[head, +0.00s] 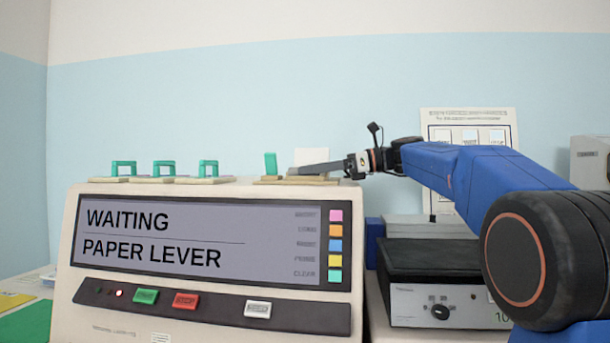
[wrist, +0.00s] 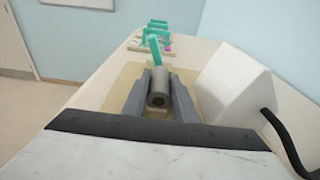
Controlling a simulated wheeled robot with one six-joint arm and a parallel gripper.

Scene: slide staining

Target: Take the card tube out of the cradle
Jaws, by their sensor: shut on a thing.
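The card tube (wrist: 160,88) is a grey-brown hollow cylinder, its open end facing me in the wrist view. My gripper (wrist: 160,95) is shut on it, with one grey finger on each side. My gripper (head: 312,168) also shows in the head view, low over the machine's top, where the finger hides the tube. The cradle's tan base (wrist: 118,87) lies under the tube and fingers; it also shows in the head view (head: 270,182). The teal lever (wrist: 153,48) stands upright, slightly tilted, at the tube's far end; in the head view the lever (head: 270,163) is left of my gripper. I cannot tell whether the tube touches the base.
Several teal-handled stations (head: 164,168) line the machine top to the left. The machine's screen (head: 200,240) reads "WAITING" and "PAPER LEVER". A white block (wrist: 240,90) with a black cable stands close right of my gripper. A black-topped device (head: 430,270) stands right of the machine.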

